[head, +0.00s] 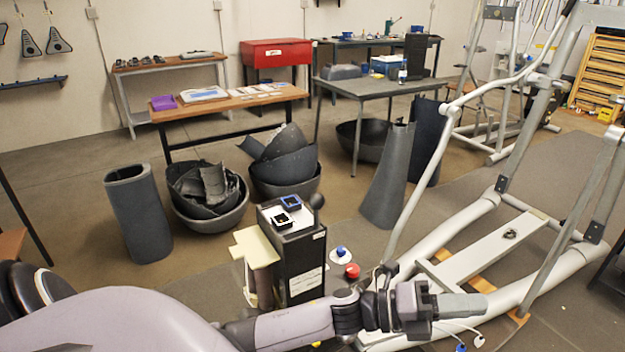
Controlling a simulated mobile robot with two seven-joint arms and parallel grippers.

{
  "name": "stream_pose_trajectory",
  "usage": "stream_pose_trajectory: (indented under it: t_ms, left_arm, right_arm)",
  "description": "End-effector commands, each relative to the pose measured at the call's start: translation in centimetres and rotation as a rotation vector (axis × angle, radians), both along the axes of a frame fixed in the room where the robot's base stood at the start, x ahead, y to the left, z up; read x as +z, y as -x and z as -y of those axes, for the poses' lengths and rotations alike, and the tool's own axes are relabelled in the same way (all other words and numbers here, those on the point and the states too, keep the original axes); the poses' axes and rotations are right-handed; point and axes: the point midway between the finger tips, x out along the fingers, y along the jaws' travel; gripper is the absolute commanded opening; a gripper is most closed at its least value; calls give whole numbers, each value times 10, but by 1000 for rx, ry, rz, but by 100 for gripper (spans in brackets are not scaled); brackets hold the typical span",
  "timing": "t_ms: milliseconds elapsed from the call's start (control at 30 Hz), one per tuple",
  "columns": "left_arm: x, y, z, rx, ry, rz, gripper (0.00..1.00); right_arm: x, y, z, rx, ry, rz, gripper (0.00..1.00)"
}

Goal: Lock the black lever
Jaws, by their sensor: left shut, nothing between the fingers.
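My left arm reaches in from the lower left, and its gripper (462,305) is shut and empty. It is in front of the lower frame of a grey elliptical machine (450,253). A small dark part (388,270) shows at the foot of the machine's near pole, just above my left wrist. I cannot tell whether it is the black lever, and my arm hides part of that area. A small dark piece (510,235) lies on the machine's flat grey bar. My right gripper is not in view.
A black cabinet (306,262) with small blue and black trays stands left of the machine. A red button (352,271) and a blue-topped item (341,253) are beside it. Bins with dark curved shells (208,215) and a work table (385,85) stand behind.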

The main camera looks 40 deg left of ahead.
Motion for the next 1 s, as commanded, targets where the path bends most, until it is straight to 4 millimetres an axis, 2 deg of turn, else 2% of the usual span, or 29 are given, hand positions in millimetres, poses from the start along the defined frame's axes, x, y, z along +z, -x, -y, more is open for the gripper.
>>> stream_pose_trajectory:
  t_ms: [33, 267, 467, 767, 1000]
  left_arm:
    - [8, -3, 2, -30, -58, 78, 0]
    - [29, -8, 6, -171, -315, 400, 0]
    - [39, -14, -4, -295, -541, 657, 0]
    - [51, -29, -45, -491, -879, 979, 0]
    - [68, -43, -101, -662, -1142, 1164, 0]
  right_arm:
    - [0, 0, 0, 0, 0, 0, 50]
    - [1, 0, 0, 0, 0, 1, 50]
    - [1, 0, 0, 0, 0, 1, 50]
    - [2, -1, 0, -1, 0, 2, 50]
    - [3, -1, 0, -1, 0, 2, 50]
